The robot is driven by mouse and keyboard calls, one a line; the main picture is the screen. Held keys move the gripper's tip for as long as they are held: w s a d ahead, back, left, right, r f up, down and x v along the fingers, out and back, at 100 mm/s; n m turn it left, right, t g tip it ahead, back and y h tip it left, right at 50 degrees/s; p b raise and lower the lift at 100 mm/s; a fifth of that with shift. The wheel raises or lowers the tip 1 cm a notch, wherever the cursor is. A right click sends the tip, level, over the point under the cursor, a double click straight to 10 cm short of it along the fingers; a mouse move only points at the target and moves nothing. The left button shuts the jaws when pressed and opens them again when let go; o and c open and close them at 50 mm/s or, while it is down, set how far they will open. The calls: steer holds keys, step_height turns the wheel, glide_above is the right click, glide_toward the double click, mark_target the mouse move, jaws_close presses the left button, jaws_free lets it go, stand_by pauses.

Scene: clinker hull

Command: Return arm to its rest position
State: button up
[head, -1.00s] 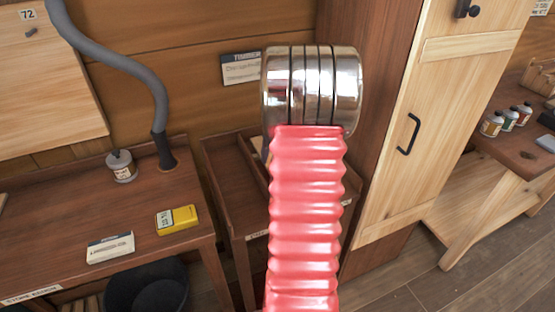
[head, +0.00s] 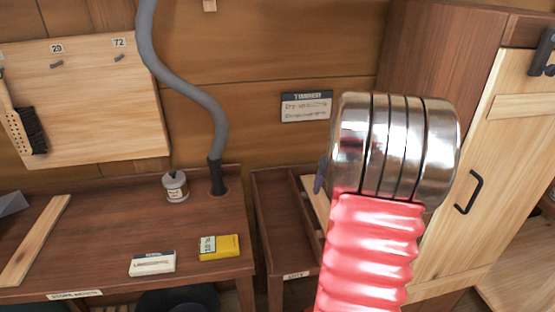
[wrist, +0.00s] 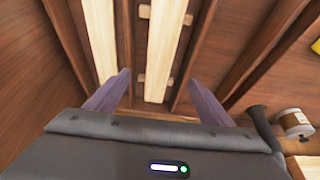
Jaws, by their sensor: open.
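My arm, with red bellows (head: 370,250) and a chrome joint (head: 395,148), stands in the right half of the head view and hides part of the scene. My gripper (wrist: 157,88) shows in the wrist view with its two purple fingers spread apart. Nothing is held between them. Pale timber strips (wrist: 160,45) lie beyond the fingers, in a dark wooden rack. In the head view only a small purple finger part shows left of the chrome joint; the rest of the gripper is hidden.
A bench (head: 110,225) at left holds a jar (head: 175,187), a yellow box (head: 219,247), a white box (head: 152,263) and a plank (head: 35,238). A grey hose (head: 190,85) rises from it. A cabinet door (head: 485,180) stands at right.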

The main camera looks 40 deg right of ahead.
stand_by(0.3)
steer(key=s+a+r+n, duration=0.2)
steer(key=a+r, duration=0.1)
steer(key=a, duration=1.2)
steer(key=s+a+r+n+t+y, duration=0.1)
steer(key=s+a+r+n, duration=0.1)
steer(key=a, duration=1.4)
steer(key=s+a+r+n+y, duration=0.1)
steer(key=s+a+r, duration=0.3)
steer(key=a, duration=1.2)
steer(key=shift+s+a+r+n+t, duration=0.15)
steer(key=shift+s+r+n+t, duration=0.1)
steer(key=shift+r+n+t, duration=0.25)
